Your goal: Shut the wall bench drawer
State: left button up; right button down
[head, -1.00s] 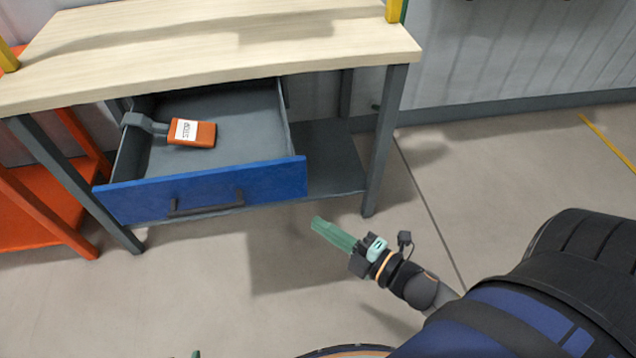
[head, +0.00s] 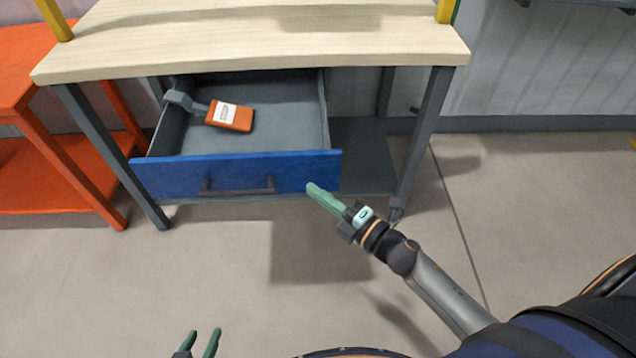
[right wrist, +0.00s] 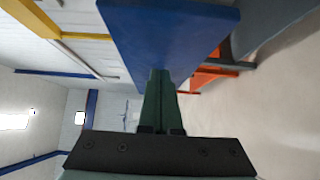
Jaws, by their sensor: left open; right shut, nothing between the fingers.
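The wall bench drawer stands pulled open under the bench top, with its blue front (head: 235,174) facing me and a dark bar handle (head: 238,187) on it. My right gripper (head: 316,191) is shut and empty, its green fingertips close to the right end of the drawer front. In the right wrist view the shut fingers (right wrist: 158,80) point at the blue drawer front (right wrist: 175,40); I cannot tell whether they touch it. My left gripper (head: 202,340) is open and empty at the bottom edge of the head view, well away from the drawer.
The wooden bench top (head: 260,40) is above, with a grey leg (head: 425,130) right of the drawer. An orange shelf unit (head: 60,190) stands at left. The floor in front is clear.

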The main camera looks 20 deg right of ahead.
jog(key=shift+w+d, duration=0.2)
jog(key=shift+w, duration=0.35)
jog(key=shift+w+d, duration=0.2)
jog(key=shift+w, duration=0.3)
